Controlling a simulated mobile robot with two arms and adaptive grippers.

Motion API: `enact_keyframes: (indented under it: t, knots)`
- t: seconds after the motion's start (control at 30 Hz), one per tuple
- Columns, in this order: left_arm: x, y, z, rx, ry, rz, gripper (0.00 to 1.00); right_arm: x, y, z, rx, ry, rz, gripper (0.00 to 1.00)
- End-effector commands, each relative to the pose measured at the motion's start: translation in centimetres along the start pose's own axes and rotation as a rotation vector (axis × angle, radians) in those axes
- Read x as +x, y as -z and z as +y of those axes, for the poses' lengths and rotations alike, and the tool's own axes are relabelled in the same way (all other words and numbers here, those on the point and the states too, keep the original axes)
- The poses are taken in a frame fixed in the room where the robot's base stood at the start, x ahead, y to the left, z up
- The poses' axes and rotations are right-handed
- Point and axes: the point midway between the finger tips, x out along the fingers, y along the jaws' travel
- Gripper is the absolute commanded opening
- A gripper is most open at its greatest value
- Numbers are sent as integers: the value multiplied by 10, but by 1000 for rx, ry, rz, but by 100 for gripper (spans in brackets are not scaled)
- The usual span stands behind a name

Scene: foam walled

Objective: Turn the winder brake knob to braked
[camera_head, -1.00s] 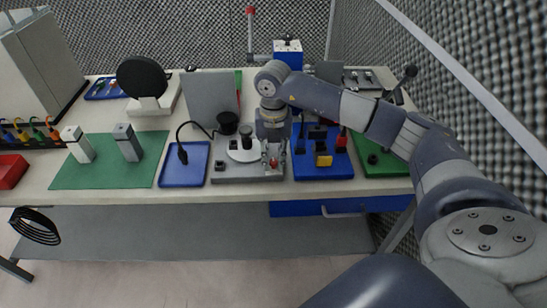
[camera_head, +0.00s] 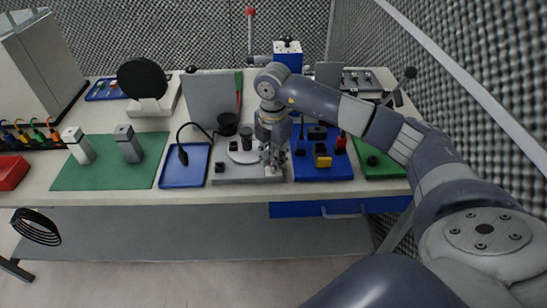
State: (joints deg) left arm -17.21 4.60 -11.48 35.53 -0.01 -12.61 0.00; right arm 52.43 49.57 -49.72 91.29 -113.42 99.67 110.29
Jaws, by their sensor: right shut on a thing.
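The winder stands on a grey base plate (camera_head: 232,178) near the front edge of the bench. It has a pale round disc (camera_head: 240,157) and a dark upright spool post (camera_head: 246,138). My right gripper (camera_head: 273,165) points down over the right front part of this base and is shut on the winder brake knob. The fingers hide most of the knob, so I cannot read its turned position. My left gripper is not in view.
A blue tray (camera_head: 184,178) lies left of the winder. A blue plate (camera_head: 322,173) with several small blocks lies close to its right. A green mat (camera_head: 90,176) with two grey posts lies further left. Foam walls stand behind and to the right.

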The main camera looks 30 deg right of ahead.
Motion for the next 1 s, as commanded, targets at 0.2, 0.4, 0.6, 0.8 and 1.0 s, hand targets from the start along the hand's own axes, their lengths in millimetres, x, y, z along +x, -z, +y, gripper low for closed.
enact_keyframes:
  t: [0.2,0.4,0.6,0.8,1.0]
  knots:
    - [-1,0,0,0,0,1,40,-1,0,1,66,-2,0,0]
    - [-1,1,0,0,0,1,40,-1,0,1,85,-3,0,0]
    - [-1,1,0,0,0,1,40,-1,0,1,86,-3,1,0]
    - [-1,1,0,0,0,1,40,-1,0,1,85,-3,1,33]
    - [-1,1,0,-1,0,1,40,0,0,0,84,-2,1,41]
